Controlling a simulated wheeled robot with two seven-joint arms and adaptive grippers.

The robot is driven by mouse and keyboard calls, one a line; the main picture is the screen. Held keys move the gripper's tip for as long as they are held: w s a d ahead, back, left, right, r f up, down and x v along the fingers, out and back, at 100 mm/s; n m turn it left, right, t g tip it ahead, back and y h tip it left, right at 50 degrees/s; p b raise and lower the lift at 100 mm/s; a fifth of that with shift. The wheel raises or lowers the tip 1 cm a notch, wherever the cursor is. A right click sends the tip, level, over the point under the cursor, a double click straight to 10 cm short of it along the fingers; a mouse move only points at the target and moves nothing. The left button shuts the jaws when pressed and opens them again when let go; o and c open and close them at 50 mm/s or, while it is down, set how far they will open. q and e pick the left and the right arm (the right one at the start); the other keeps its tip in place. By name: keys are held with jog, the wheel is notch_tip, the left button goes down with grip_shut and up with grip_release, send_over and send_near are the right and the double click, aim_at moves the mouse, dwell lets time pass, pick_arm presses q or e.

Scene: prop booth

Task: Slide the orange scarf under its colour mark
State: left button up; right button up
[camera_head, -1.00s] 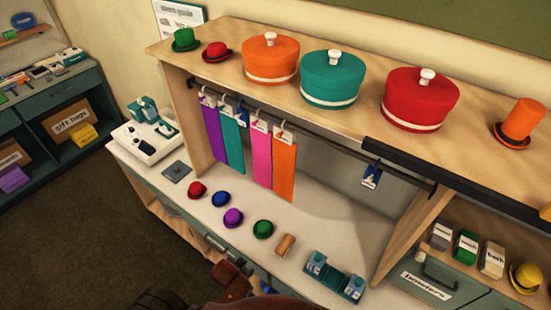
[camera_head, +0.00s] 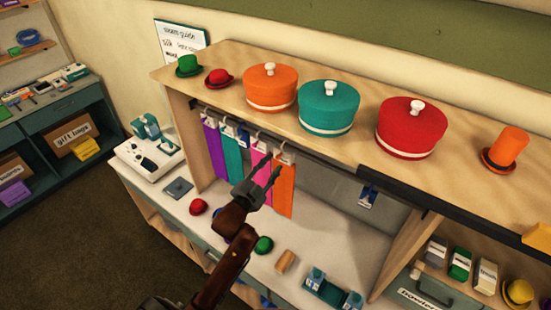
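The orange scarf (camera_head: 285,188) hangs from a hooked hanger on the rail (camera_head: 325,166), at the right end of a row with a pink scarf (camera_head: 261,165), a teal scarf (camera_head: 232,160) and a purple scarf (camera_head: 214,150). My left gripper (camera_head: 272,170) is open and empty, in front of the pink and orange scarves. It partly covers them, and I cannot tell if it touches. My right gripper is out of view.
Small hats, a brown roll (camera_head: 286,262) and a teal holder (camera_head: 332,291) sit on the counter below. The rail right of the orange scarf is clear up to the tag.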

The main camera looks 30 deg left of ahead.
aim_at(277, 158)
pick_arm(q)
jog(key=shift+w+p, duration=0.3)
jog(key=shift+w, duration=1.5)
jog(key=shift+c, duration=0.7)
jog(key=c, duration=0.6)
grip_shut()
jog(key=shift+a, duration=0.1)
